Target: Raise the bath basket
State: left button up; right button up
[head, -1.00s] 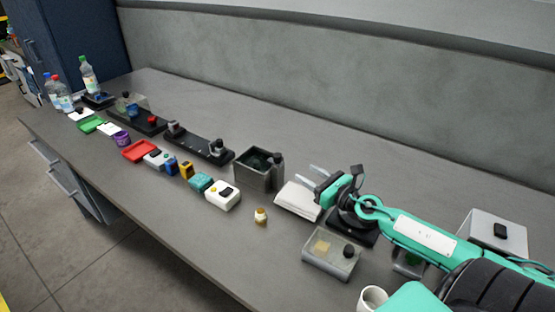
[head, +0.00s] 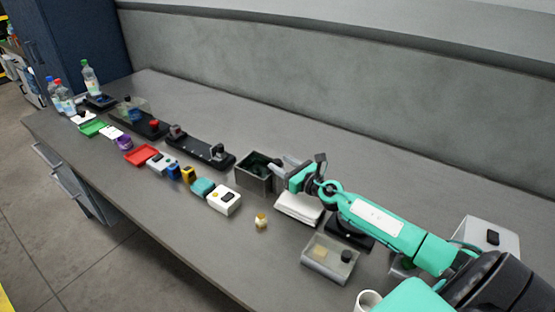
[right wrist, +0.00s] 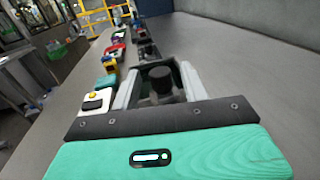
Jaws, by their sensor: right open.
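The bath (head: 252,184) is an open grey box in the middle of the bench, with a dark inside. The basket's dark knob-like handle (right wrist: 160,78) shows at the bath in the right wrist view, between my two fingers. The basket itself is mostly hidden inside the bath. My right gripper (head: 284,163) is open at the bath's right side, its fingers reaching toward the handle. In the right wrist view the fingers (right wrist: 158,88) stand on either side of the handle with gaps. My left gripper is not in view.
A folded white cloth (head: 299,208) lies below my right gripper. The back strip of bench is clear.

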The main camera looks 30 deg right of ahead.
jog(key=shift+w+a, duration=0.25)
jog(key=shift+w, duration=1)
grip_shut()
